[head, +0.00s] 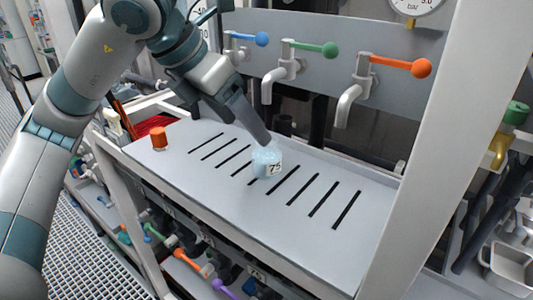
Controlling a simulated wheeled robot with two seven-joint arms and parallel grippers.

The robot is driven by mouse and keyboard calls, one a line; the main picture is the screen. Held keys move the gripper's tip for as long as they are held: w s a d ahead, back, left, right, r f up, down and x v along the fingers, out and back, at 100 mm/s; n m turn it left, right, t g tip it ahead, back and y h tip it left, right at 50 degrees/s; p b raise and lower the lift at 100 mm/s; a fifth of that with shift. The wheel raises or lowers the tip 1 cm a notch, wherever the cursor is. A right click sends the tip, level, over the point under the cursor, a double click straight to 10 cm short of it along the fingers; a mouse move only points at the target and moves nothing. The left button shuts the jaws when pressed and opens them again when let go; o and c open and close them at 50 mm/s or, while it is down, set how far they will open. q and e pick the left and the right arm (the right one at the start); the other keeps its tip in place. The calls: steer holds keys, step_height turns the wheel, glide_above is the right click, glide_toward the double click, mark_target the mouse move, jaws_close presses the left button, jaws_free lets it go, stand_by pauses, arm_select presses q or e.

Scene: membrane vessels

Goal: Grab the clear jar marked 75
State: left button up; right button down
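The clear jar (262,161) has a pale blue tint and a white label reading 75. It stands on the grey slotted tray surface (318,170), among the dark slots. My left gripper (262,142) comes down from the upper left, with its tip at the top of the jar. It overlaps the jar's upper edge in this view. The finger gap is hidden, so I cannot tell whether it grips the jar. My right gripper does not show.
An orange cap-like piece (158,137) stands at the tray's left end. Taps with blue (262,39), green (330,50) and orange (421,68) knobs hang above the back edge. A white upright post (425,150) stands at the right. The tray's right part is clear.

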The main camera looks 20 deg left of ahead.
mark_target(267, 153)
arm_select(q)
steer(key=shift+p+x, duration=0.9)
steer(key=shift+x, duration=2.3)
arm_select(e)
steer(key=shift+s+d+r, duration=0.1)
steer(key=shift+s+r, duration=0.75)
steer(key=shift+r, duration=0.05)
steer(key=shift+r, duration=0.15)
arm_select(q)
steer(key=shift+w+d+f+p, duration=0.2)
steer(key=shift+w+f+p, duration=0.1)
steer(key=shift+f+p, duration=0.25)
steer(key=p+x, duration=0.2)
steer(key=shift+w+d+f, duration=0.1)
steer(key=shift+w+f, duration=0.1)
steer(key=shift+f, duration=0.1)
steer(key=shift+w+d+f, duration=0.15)
steer(key=shift+w+f, duration=0.1)
steer(key=shift+f, duration=0.25)
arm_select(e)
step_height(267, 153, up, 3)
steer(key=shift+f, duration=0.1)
